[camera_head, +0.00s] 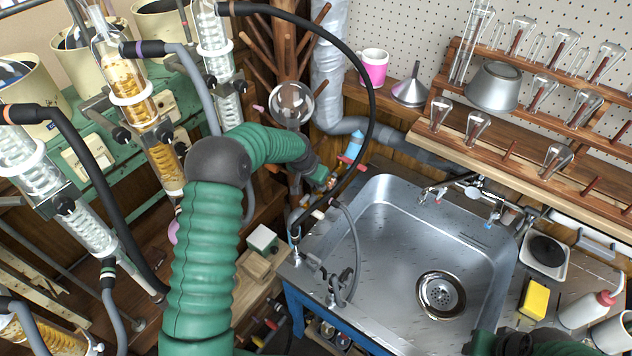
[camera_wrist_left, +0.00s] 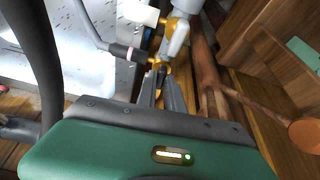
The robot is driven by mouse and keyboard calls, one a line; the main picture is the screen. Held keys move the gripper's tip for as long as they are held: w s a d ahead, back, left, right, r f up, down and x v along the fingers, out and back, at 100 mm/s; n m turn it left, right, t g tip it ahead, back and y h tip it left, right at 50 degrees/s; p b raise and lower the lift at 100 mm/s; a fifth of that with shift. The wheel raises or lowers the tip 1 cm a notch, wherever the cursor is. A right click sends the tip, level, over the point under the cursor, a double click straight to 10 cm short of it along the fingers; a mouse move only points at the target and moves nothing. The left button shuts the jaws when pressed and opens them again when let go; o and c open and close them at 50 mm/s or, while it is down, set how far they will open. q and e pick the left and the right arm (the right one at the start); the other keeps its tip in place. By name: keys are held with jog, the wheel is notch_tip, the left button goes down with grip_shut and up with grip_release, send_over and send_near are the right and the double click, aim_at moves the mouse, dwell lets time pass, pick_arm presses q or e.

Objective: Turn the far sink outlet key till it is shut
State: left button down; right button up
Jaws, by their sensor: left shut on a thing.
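My left arm reaches over from the lower left, and my left gripper (camera_head: 329,181) is at the far left corner of the sink (camera_head: 400,240). In the left wrist view my left gripper (camera_wrist_left: 161,82) has its narrow fingers closed on a small brass-coloured key (camera_wrist_left: 157,63). The key sits at a pale grey outlet body (camera_wrist_left: 176,34). A grey hose with a dark and pink end (camera_wrist_left: 126,53) meets the outlet. The key's exact angle is hard to tell. In the head view the gripper hides most of it. Only a dark green part of my right arm shows at the bottom right.
A black hose (camera_head: 372,110) arches over the gripper area. A glass bulb (camera_head: 291,104) and a wooden peg rack stand just behind my arm. Glass condensers (camera_head: 215,55) stand at the left. A yellow sponge (camera_head: 535,299) lies right of the sink. The basin is clear.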

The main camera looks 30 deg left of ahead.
pick_arm(q)
jog(key=c, duration=1.5)
grip_release()
jog(key=shift+o, duration=0.2)
